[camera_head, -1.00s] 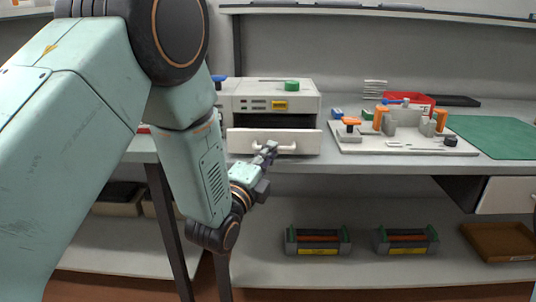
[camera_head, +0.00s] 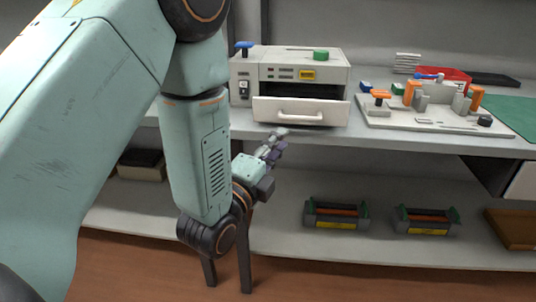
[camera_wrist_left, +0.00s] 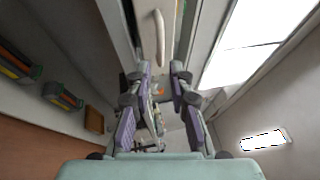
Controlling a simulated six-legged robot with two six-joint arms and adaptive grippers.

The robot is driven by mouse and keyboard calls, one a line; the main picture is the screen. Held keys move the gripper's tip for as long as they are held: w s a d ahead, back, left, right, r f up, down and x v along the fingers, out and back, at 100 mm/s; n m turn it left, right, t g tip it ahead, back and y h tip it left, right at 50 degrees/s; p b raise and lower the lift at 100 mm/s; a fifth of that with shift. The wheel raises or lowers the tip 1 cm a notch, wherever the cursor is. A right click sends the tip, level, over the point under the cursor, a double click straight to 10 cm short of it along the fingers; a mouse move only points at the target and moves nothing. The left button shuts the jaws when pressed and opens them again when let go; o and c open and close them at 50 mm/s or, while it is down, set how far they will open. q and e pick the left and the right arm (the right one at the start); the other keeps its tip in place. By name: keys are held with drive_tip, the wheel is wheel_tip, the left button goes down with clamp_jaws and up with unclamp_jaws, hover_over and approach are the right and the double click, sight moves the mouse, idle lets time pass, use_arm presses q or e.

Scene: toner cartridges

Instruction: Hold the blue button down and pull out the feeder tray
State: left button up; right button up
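The feeder tray (camera_head: 262,109) is the white drawer front with a pale bar handle (camera_head: 300,117), low on the grey-white machine (camera_head: 300,64). A dark gap shows above the tray front. A blue button (camera_head: 244,45) sits at the machine's upper left. My left gripper (camera_head: 279,138) is below and in front of the handle, apart from it. In the left wrist view the handle (camera_wrist_left: 160,38) lies beyond the gripper's fingertips (camera_wrist_left: 162,68), which are spread with nothing between them. My right gripper is not in view.
A green knob (camera_head: 321,55) is on the machine's top. Cartridges (camera_head: 336,215) lie on the lower shelf. The bench edge runs close to my gripper.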

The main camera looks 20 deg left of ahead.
use_arm(q)
drive_tip(key=shift+s+a+f, duration=0.15)
drive_tip(key=shift+s+f, duration=0.05)
drive_tip(key=shift+s, duration=0.85)
drive_tip(key=shift+s+a+f, duration=0.1)
drive_tip(key=shift+s+f, duration=0.05)
drive_tip(key=shift+s, duration=0.85)
drive_tip(key=s+a+f+n+g+y+p, duration=0.1)
drive_tip(key=s+f+n+g, duration=0.2)
drive_tip(key=f+n+g, duration=0.35)
drive_tip(key=s+f+n+g+y+p, duration=0.1)
drive_tip(key=s+f+n+g, duration=0.2)
drive_tip(key=f+n, duration=0.6)
drive_tip(key=s+f+n+g+p, duration=0.2)
drive_tip(key=s+f+g, duration=0.3)
drive_tip(key=s, duration=0.7)
drive_tip(key=s+a+f+n+g+p, duration=0.1)
drive_tip(key=s+f+n+g+p, duration=0.2)
drive_tip(key=s, duration=0.9)
wheel_tip(320, 180, down, 4)
drive_tip(key=shift+s+a+r+g, duration=0.25)
drive_tip(key=shift+s+g, duration=0.1)
drive_tip(key=shift+g, duration=0.7)
